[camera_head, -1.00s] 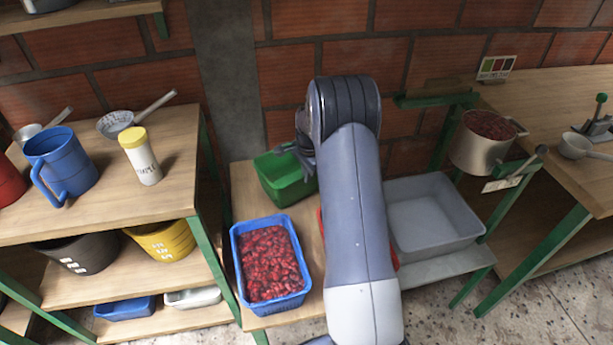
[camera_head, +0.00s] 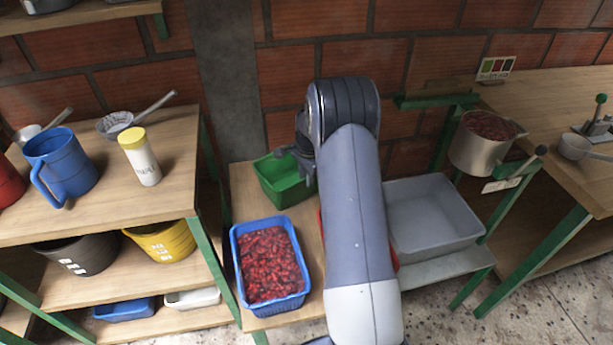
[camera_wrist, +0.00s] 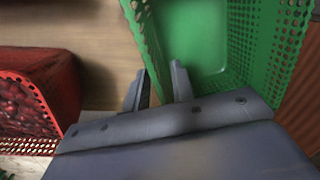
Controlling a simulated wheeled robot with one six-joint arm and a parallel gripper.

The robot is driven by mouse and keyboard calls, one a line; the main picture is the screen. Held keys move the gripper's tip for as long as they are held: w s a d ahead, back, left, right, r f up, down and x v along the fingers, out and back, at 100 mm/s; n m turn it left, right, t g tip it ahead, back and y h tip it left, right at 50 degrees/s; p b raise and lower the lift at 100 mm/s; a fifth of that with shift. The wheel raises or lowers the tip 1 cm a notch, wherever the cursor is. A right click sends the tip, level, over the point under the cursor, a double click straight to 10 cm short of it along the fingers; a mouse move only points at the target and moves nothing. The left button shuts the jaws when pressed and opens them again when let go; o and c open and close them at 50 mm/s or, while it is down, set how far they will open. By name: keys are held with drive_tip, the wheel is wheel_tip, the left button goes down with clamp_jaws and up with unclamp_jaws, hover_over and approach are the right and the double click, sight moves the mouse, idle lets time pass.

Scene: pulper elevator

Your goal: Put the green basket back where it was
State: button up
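The green basket (camera_head: 284,181) stands at the back of the low wooden table, near the brick wall. It looks empty and upright. My gripper (camera_head: 296,154) is at its back right rim in the head view. In the wrist view, the fingers of my gripper (camera_wrist: 157,84) stand apart, one on each side of the wall of the green basket (camera_wrist: 192,35), near a corner. There seems to be a gap around the wall, so the gripper looks open. My arm hides part of the table to the right of the basket.
A blue basket (camera_head: 238,262) of red cherries stands in front. A red basket (camera_wrist: 38,98) with cherries stands close by, mostly hidden behind my arm in the head view. A grey tub (camera_head: 432,215) is at right. A shelf (camera_head: 185,160) stands at left.

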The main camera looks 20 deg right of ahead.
wheel_tip(320, 180, up, 12)
drive_tip(key=s+p, duration=0.1)
